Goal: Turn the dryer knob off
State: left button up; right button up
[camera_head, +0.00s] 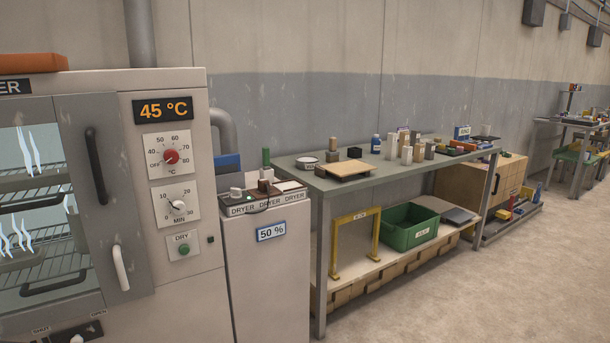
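The dryer (216,120) stands at the left, with its control panel facing me. A red temperature knob (171,156) sits on a white dial plate marked OFF and 40 to 80 °C. I cannot tell exactly where its pointer stands. The display (163,110) above it reads 45 °C in orange. Neither of my grippers is in view.
A pale cabinet (265,270) beside the dryer has small controls above a DRYER label and a 50 % display. A workbench (300,172) with several pots and blocks stands to the right. A green crate (408,228) is on its lower shelf.

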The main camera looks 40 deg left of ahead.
aim_at(236, 193)
jog(key=u, duration=0.05)
jog(key=i, duration=2.15)
jog(key=u, duration=1.7)
jog(key=i, duration=1.05)
jog(key=u, duration=0.95)
